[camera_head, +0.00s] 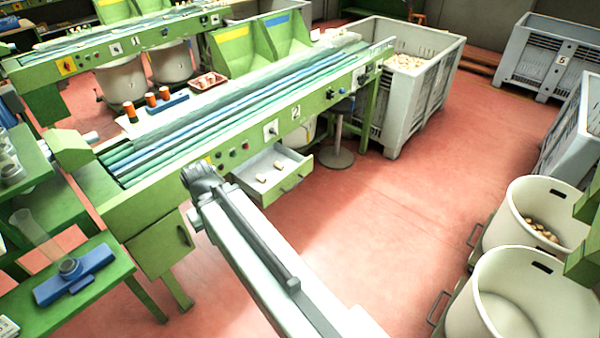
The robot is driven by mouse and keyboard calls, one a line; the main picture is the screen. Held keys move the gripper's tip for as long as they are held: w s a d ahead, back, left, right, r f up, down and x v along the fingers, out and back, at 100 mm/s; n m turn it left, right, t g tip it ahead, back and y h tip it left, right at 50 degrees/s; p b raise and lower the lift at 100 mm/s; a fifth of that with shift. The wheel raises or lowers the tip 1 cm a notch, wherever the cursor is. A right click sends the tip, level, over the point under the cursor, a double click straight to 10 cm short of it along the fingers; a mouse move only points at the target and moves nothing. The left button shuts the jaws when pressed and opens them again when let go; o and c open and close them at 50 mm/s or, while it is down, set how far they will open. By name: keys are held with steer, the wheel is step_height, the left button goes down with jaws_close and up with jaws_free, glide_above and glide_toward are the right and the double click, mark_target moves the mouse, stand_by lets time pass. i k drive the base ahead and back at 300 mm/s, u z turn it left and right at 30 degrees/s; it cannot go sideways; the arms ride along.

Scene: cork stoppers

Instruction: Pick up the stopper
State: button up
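Pale cork stoppers lie in an open white-lined drawer (270,167) under the green conveyor bench. One stopper (261,178) lies toward the front left of the drawer, and another stopper (278,165) lies behind it to the right. My arm reaches up from the bottom of the view, and my gripper (199,178) is at its far end, left of the drawer and in front of the bench side. The gripper is small and dark here, and its fingers cannot be made out. It appears apart from the stoppers.
The green conveyor bench (300,130) runs diagonally behind the drawer. A grey crate (440,100) full of stoppers is at the back. White bins (540,205) stand at the right. Red floor between is clear.

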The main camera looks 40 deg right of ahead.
mark_target(278, 164)
steer(key=z, duration=0.9)
